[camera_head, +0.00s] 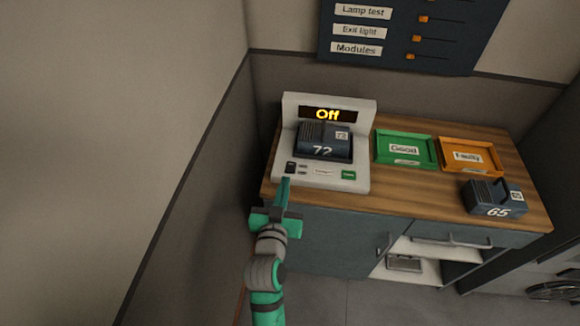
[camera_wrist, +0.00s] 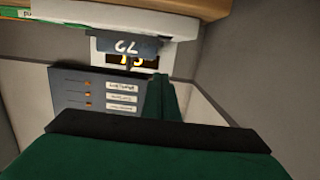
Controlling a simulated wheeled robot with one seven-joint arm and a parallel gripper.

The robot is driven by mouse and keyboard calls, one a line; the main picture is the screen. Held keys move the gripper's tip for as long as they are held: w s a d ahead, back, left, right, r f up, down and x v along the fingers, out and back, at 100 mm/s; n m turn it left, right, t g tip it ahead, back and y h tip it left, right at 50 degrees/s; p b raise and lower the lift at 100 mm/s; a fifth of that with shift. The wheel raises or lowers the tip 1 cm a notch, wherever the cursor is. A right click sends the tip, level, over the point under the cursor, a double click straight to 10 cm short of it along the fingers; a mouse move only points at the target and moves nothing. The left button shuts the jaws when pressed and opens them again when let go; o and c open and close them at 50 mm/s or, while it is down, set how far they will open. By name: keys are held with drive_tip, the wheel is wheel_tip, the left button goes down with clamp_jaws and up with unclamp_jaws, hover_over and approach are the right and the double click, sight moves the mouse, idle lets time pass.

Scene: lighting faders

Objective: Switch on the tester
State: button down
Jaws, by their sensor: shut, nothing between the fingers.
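The tester (camera_head: 363,150) is a white machine at the left end of the wooden counter. Its display (camera_head: 328,114) reads "Off" in orange. A dark module numbered 72 (camera_head: 322,143) sits in its bay. A dark rocker switch (camera_head: 291,168) is on the left of the front panel, and a green button (camera_head: 348,175) is on the right. My gripper (camera_head: 284,184) is shut and empty, its tip close to the dark switch; I cannot tell whether it touches. The wrist view shows the green gripper fingers (camera_wrist: 162,98) and the tester's display (camera_wrist: 122,60) upside down behind the module.
A green tray labelled Good (camera_head: 380,149) and an orange tray labelled Faulty (camera_head: 442,155) stand to the right. A module numbered 65 (camera_head: 488,197) lies near the front right edge. A wall panel (camera_head: 455,60) with several labelled faders hangs above.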

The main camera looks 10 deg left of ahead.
drive_tip(key=shift+w+r, duration=0.25)
drive_tip(key=shift+w, duration=0.05)
hover_over(290, 171)
drive_tip(key=s, duration=0.1)
drive_tip(key=shift+s+d+f, duration=0.1)
drive_tip(key=shift+s+f, duration=0.05)
drive_tip(key=shift+f, duration=0.4)
drive_tip(key=f, duration=0.1)
drive_tip(key=w+f, duration=0.1)
drive_tip(key=f, duration=0.1)
drive_tip(key=shift+f, duration=0.5)
drive_tip(key=shift+w+f, duration=0.1)
